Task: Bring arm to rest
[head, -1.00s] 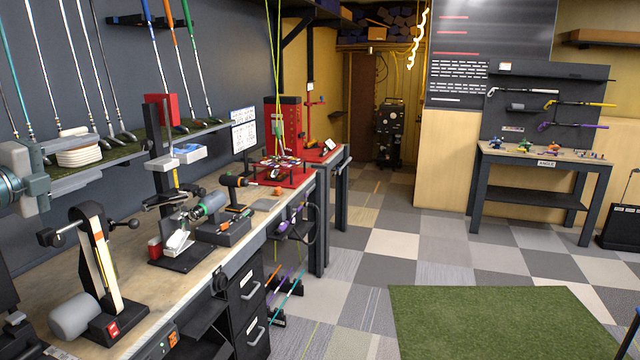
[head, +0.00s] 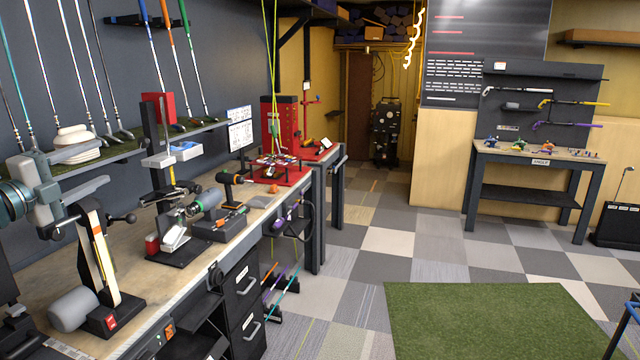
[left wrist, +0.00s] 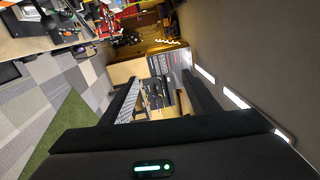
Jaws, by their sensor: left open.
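My left gripper (head: 96,169) is at the left edge of the head view, above the left part of the workbench (head: 130,210). Its two grey fingers point right and are spread apart with nothing between them. The left wrist view also shows the gripper (left wrist: 160,92), with dark fingers wide apart and empty. Beyond them are the far wall and the dark display panel. My right gripper is in neither current view.
A belt sander (head: 98,260) stands on the bench below the left gripper. A shelf (head: 120,158) with upright clubs runs along the wall behind. A vise (head: 180,235) and a red press stand further along.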

